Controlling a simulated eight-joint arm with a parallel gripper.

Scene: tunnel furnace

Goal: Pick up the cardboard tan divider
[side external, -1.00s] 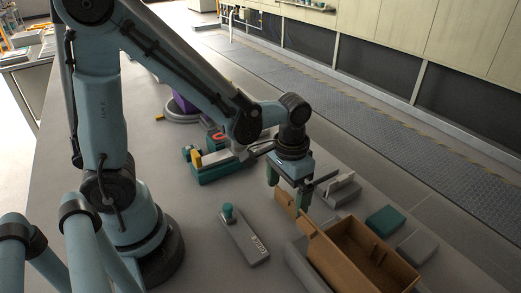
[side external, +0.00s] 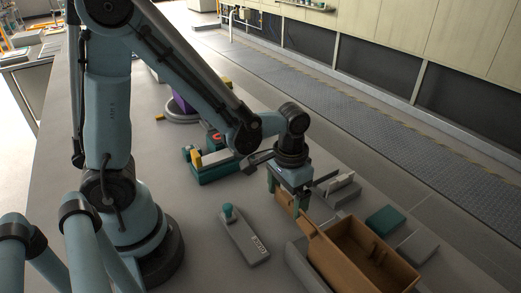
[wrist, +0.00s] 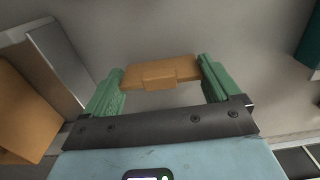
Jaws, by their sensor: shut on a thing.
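The cardboard tan divider (wrist: 160,73) is a short tan block with a raised middle part, held between the two green fingers of my gripper (wrist: 161,80) in the wrist view. The fingers meet its two ends. In the side external view my gripper (side external: 287,200) points down just behind the tan box, with the divider (side external: 283,199) between its fingers. The divider's lower part is partly hidden there by the box corner, so I cannot tell whether it touches the table.
An open tan box (side external: 340,265) stands in front of my gripper. A grey block with a light upright plate (side external: 341,190), a teal block (side external: 385,220) and a grey block (side external: 417,248) lie to the right. A grey plate with a teal knob (side external: 243,238) lies to the left.

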